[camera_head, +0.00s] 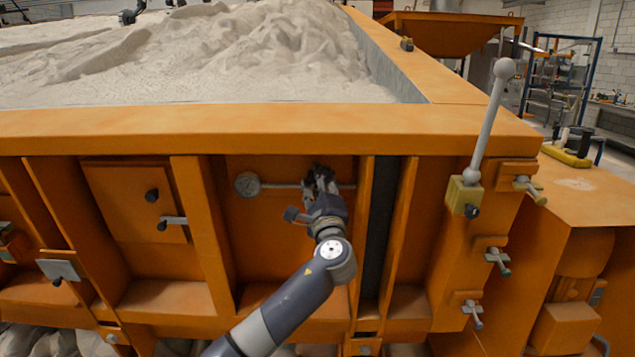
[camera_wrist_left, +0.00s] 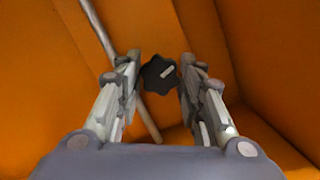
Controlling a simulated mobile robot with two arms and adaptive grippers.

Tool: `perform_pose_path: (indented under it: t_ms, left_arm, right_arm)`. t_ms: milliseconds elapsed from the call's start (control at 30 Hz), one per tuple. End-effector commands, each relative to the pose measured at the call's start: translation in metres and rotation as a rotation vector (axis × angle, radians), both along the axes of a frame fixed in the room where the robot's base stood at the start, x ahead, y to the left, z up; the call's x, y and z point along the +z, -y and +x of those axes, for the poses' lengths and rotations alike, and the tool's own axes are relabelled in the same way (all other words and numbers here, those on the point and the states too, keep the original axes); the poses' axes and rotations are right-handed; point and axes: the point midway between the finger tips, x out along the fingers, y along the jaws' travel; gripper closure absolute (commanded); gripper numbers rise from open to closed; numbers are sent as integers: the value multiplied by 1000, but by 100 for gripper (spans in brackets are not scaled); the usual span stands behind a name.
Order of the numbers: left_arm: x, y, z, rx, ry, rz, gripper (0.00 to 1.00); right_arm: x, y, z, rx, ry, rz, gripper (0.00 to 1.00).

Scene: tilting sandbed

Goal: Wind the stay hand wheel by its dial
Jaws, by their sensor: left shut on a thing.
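The hand wheel is a small black lobed knob (camera_wrist_left: 155,82) with a pale mark on its face, in the left wrist view between my fingers. My left gripper (camera_head: 319,181) reaches the recessed orange panel and is shut on this wheel; it also shows in the left wrist view (camera_wrist_left: 158,88). In the head view the gripper mostly hides the wheel. The rod passes behind the wheel. The dial's reading is too small to tell. My right gripper is not in view.
Upright orange ribs (camera_head: 203,222) flank the recess. The orange bed rim (camera_head: 230,124) overhangs it, with pale sand (camera_head: 250,50) above. A ball-topped lever (camera_head: 489,122) and several T-handles stand right. A panel (camera_head: 134,203) with black knobs is left.

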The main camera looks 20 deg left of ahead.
Motion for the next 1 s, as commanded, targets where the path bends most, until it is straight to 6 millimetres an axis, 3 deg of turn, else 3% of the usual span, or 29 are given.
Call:
perform_pose_path:
  t_ms: [467,500,600,1000]
  left_arm:
    - [-1,1,0,1,-6,14,89]
    - [-1,1,0,1,-6,14,63]
    - [-1,1,0,1,-5,13,45]
    - [-2,2,-3,0,-4,13,45]
  right_arm:
    - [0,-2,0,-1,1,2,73]
    - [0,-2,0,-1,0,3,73]
    - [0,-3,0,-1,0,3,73]
    - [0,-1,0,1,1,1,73]
